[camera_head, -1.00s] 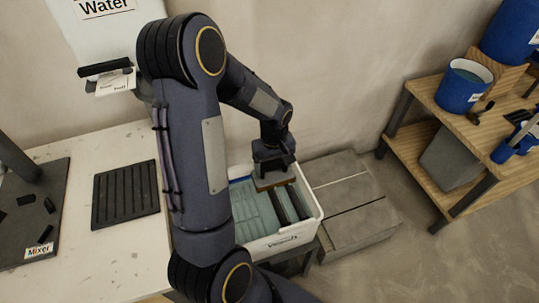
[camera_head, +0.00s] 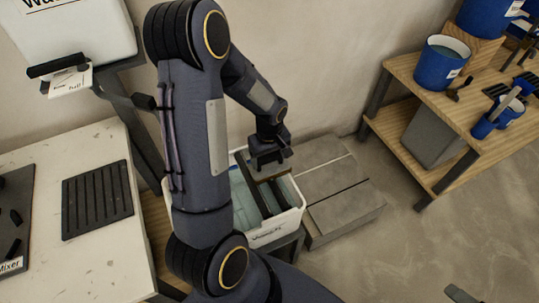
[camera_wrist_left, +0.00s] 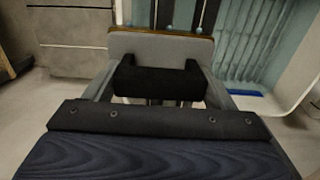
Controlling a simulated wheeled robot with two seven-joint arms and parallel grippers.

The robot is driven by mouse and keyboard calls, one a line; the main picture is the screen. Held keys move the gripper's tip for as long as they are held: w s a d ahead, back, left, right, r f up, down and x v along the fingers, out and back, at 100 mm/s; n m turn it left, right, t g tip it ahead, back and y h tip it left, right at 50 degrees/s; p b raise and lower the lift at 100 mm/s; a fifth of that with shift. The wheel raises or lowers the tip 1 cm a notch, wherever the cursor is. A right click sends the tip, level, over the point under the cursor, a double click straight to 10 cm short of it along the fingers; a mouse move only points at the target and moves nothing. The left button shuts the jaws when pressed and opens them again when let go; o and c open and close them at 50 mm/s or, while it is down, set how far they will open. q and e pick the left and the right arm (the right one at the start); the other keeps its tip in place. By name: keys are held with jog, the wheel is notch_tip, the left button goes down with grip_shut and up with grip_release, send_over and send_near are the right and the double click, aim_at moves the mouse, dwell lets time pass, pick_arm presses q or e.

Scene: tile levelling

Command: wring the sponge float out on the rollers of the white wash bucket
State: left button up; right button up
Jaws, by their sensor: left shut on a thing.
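The white wash bucket (camera_head: 296,204) stands below my left arm, with pale blue-green water in it and dark rollers (camera_head: 281,199) along its right part. My left gripper (camera_head: 268,163) is over the bucket's far side, shut on the sponge float. In the left wrist view, the float's grey board (camera_wrist_left: 160,47) has a thin brown sponge edge and a black handle (camera_wrist_left: 157,82) between the fingers. The dark rollers show just beyond the board. Whether the sponge touches them I cannot tell. My right gripper is not clearly in view.
Grey stacked blocks (camera_head: 335,190) stand right of the bucket. A wooden shelf (camera_head: 400,72) with blue buckets (camera_head: 441,62) is at right. A white-topped table (camera_head: 110,258) with a black ribbed mat (camera_head: 97,200) is at left.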

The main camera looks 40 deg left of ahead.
pick_arm(q)
jog(key=shift+f+b, duration=0.65)
jog(key=shift+f, duration=0.2)
